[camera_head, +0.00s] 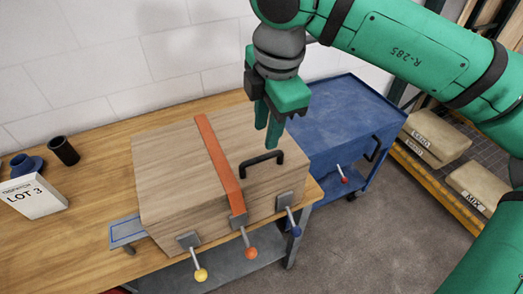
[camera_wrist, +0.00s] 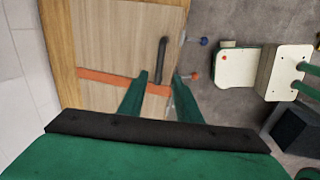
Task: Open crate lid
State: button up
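A wooden crate (camera_head: 170,175) stands on the workbench with its lid shut. The lid (camera_wrist: 110,35) carries a black bar handle (camera_head: 262,162), which also shows in the wrist view (camera_wrist: 162,52). An orange strap (camera_head: 220,160) runs across the lid and down to the front. Three levers stick out from the crate's front: yellow (camera_head: 201,274), orange (camera_head: 250,252) and blue (camera_head: 297,231). My gripper (camera_head: 266,136) is above the lid near the handle, pointing down. In the wrist view its fingers (camera_wrist: 160,77) are apart with nothing held between them.
A blue cart (camera_head: 335,110) stands right of the workbench (camera_head: 95,165). A LOT 3 sign (camera_head: 33,196), a dark cup (camera_head: 64,151) and a blue object (camera_head: 25,165) are on the bench's left. Sacks (camera_head: 435,137) lie on a rack at far right. Floor (camera_head: 370,235) in front is clear.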

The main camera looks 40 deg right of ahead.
aim_at(262, 157)
jog(key=f, duration=0.3)
jog(key=w+f, duration=0.1)
jog(key=f, duration=0.5)
jog(key=shift+w+d, duration=0.15)
jog(key=shift+w, duration=0.25)
grip_shut()
